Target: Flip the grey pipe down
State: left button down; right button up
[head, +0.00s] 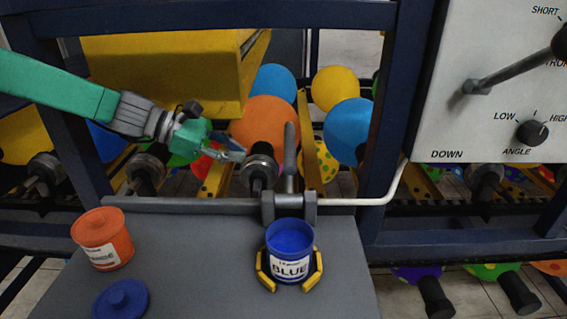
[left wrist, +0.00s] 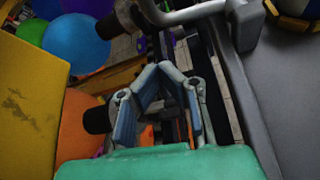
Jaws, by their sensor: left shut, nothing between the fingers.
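The grey pipe (head: 290,150) stands upright from a grey hinge block (head: 288,206) at the back edge of the grey table. The pipe (left wrist: 188,13) also shows at the top of the left wrist view, running left from its hinge block (left wrist: 243,22). My left gripper (head: 238,154) is shut and empty, left of the pipe and apart from it. Its fingers (left wrist: 160,72) show in the left wrist view with their tips together. A blue paint pot (head: 290,243) sits in a yellow holder (head: 264,276) in front of the hinge. My right gripper is not in view.
On the grey table (head: 200,270) are an orange pot (head: 103,238) and a blue lid (head: 121,299). A dark blue frame post (head: 379,130) and a control panel (head: 470,50) stand to the right. Balloons (head: 265,125) and a yellow box (head: 165,70) are behind.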

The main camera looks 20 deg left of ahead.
pick_arm(q)
jog(key=shift+w+f, duration=0.1)
jog(key=b+x, duration=0.1)
jog(key=x, duration=0.9)
dwell(0.3)
jog(key=shift+r+m+t+b, duration=0.3)
jog(key=shift+r+b, duration=0.1)
jog(key=shift+b, duration=0.1)
